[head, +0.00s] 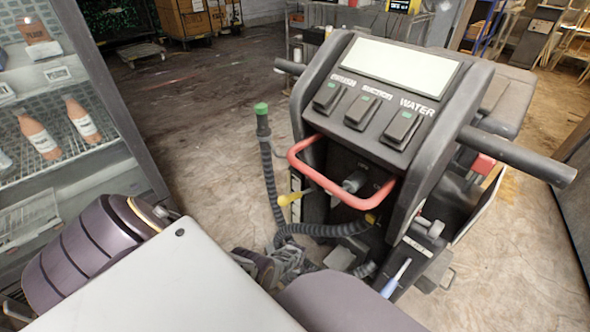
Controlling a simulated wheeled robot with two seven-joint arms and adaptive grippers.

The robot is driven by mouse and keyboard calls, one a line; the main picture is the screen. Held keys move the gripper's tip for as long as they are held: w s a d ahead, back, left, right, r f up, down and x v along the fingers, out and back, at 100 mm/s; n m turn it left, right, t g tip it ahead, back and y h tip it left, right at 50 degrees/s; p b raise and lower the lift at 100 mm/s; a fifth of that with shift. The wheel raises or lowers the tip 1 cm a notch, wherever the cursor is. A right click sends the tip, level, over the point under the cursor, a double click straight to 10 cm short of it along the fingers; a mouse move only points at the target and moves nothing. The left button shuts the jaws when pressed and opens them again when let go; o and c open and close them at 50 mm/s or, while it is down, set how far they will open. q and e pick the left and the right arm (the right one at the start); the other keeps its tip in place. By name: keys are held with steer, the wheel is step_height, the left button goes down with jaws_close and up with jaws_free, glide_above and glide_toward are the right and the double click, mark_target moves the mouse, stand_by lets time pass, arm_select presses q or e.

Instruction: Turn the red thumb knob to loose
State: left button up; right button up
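A dark floor-cleaning machine (372,125) stands in front of me, its panel marked SUCTION and WATER. A red loop handle (335,190) curves out below the panel. A grey knob-like part (354,182) sits behind the loop. A small red part (483,164) shows at the machine's right side, partly hidden by its side bar; I cannot tell whether it is the thumb knob. What seems to be my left gripper (298,262) is low beside the machine, near the black hose; its fingers are too unclear to read. My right gripper is not in view.
A ribbed black hose (268,180) with a green tip stands left of the machine. A yellow-ended lever (289,200) and blue-handled tool (395,280) are low on it. A bottle cabinet (130,120) is at left. Floor (200,120) is open between.

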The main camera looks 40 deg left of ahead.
arm_select(q)
steer(key=shift+n, duration=1)
steer(key=o, duration=1)
steer(key=shift+o, duration=0.2)
steer(key=shift+r, duration=0.4)
steer(key=shift+r, duration=3.3)
steer(key=shift+a+r, duration=0.1)
steer(key=shift+a, duration=0.05)
